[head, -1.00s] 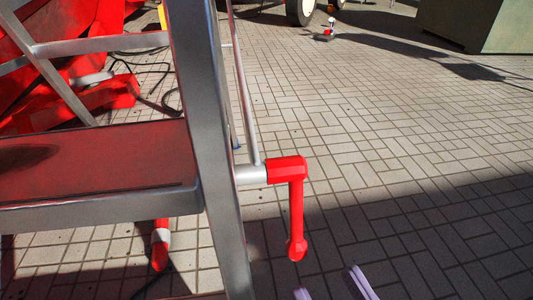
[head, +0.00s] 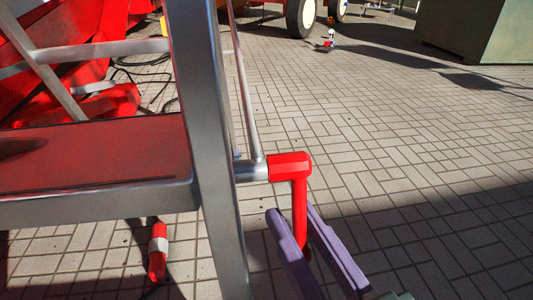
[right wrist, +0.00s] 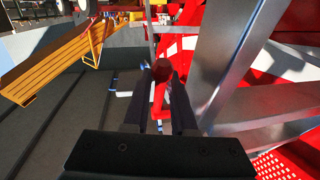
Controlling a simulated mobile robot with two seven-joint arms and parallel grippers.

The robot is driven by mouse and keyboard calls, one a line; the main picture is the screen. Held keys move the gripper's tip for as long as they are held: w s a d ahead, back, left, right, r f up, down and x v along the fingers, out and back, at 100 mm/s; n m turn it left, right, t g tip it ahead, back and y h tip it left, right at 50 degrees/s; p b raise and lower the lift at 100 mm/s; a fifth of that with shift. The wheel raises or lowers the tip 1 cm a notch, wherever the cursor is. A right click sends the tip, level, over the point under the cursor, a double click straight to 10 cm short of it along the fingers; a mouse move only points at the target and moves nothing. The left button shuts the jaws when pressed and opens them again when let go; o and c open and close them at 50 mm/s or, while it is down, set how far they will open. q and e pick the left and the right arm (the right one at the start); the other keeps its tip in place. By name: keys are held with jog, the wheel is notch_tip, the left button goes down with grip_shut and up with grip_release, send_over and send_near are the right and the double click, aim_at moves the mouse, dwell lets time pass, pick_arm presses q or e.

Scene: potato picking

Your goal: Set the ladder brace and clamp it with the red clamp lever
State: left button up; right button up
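The red clamp lever (head: 299,205) hangs straight down from a short silver shaft (head: 250,172) on the right side of the ladder's grey upright (head: 212,150). A thin silver rod (head: 244,90), which looks like the brace, runs up from that shaft. My right gripper (head: 293,212) has purple fingers, one on each side of the lever's lower part. The right wrist view shows the lever's red end (right wrist: 160,82) between the two dark fingers, with a gap still visible, so the gripper looks open. Whether a finger touches the lever is unclear. My left gripper is out of view.
A red step (head: 95,160) with a grey edge joins the upright on the left. Red machinery and dark cables lie behind it.

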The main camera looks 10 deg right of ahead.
grip_shut()
dwell(1.0)
